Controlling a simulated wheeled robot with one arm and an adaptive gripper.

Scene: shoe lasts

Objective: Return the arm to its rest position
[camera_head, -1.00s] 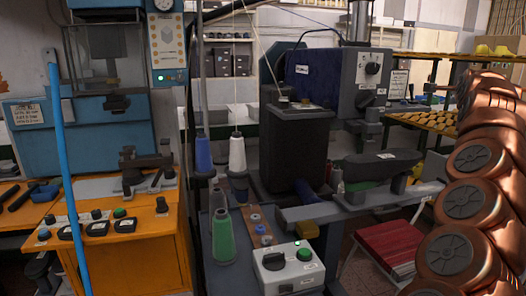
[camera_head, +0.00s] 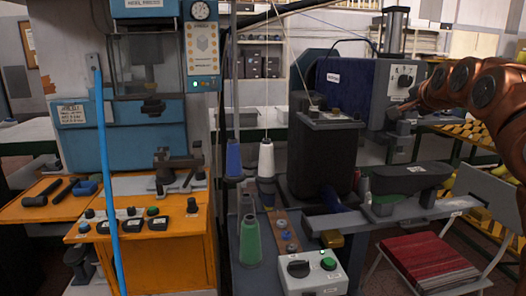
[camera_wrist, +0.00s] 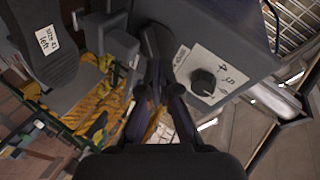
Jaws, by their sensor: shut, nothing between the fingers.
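My copper-coloured arm (camera_head: 462,85) comes in from the upper right of the head view. It reaches toward the right side of the blue-and-grey machine (camera_head: 345,82). In the wrist view my gripper (camera_wrist: 158,62) has its dark fingers together with nothing held, close in front of the machine's dial panel (camera_wrist: 208,85). The fingertips are hard to tell from the dark machine parts behind them. A dark shoe last (camera_head: 410,178) with a white label lies on its support below the arm. It also shows at the upper left of the wrist view (camera_wrist: 42,50), apart from the gripper.
A chair with a red seat (camera_head: 428,262) stands at the lower right. Yellow racks (camera_head: 470,138) stand behind the arm. A control box (camera_head: 312,270), thread cones (camera_head: 250,240) and an orange bench (camera_head: 150,265) fill the front and left.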

